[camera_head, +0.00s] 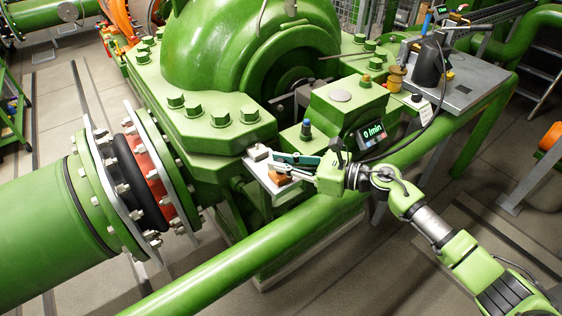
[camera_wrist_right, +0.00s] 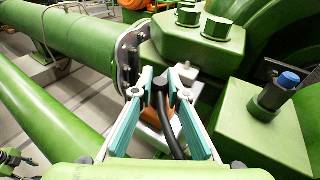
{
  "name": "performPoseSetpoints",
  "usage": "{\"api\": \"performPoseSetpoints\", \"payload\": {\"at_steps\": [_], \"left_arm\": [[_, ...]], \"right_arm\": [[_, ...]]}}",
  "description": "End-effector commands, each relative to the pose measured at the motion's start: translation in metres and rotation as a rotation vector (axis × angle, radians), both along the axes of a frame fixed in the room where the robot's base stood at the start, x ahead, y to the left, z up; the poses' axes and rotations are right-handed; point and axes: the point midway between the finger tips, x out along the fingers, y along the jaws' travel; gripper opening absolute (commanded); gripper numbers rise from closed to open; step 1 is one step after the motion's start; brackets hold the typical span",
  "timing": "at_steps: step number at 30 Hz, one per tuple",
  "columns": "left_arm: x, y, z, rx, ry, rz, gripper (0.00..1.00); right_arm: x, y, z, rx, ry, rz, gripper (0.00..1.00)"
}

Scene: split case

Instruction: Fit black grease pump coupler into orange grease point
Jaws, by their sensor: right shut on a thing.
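My right gripper (camera_head: 276,162) comes in from the lower right, over a small grey plate beside the green pump housing. In the right wrist view its teal fingers (camera_wrist_right: 160,78) are shut on the black grease pump coupler (camera_wrist_right: 160,88), with the black hose (camera_wrist_right: 172,128) trailing back between them. An orange block (camera_head: 279,177), apparently the grease point, sits on the plate under the fingers. It shows partly behind the coupler in the wrist view (camera_wrist_right: 152,117). The fingers hide the coupler in the head view, and I cannot tell whether it touches the orange block.
The grey plate (camera_head: 262,182) also holds a small white fitting (camera_head: 258,153). A green box with a blue-topped knob (camera_head: 306,128) and display (camera_head: 371,133) stands close right. The black grease pump (camera_head: 430,62) is on a bench. A green pipe (camera_head: 235,262) runs in front.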

Motion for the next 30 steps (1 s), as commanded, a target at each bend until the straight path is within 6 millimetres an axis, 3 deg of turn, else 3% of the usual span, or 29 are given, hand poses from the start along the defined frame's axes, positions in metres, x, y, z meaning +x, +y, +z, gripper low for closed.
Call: {"api": "performPoseSetpoints", "payload": {"at_steps": [3, 4, 6, 19, 30], "left_arm": [[0.0, 0.0, 0.0, 0.0, 0.0, 0.0, 0.4], [0.0, 0.0, 0.0, 0.0, 0.0, 0.0, 0.4], [0.0, 0.0, 0.0, 0.0, 0.0, 0.0, 0.4], [-0.001, 0.002, 0.0, 0.002, 0.001, 0.0, 0.4], [0.0, 0.0, 0.0, 0.0, 0.0, 0.0, 0.4]], "right_arm": [[0.0, 0.0, 0.0, 0.0, 0.0, 0.0, 0.0], [0.0, 0.0, 0.0, 0.0, 0.0, 0.0, 0.17], [0.0, 0.0, 0.0, 0.0, 0.0, 0.0, 0.34], [-0.002, -0.006, 0.0, -0.002, 0.001, -0.001, 0.34], [-0.031, -0.071, 0.01, -0.003, 0.002, -0.002, 0.34]]}}
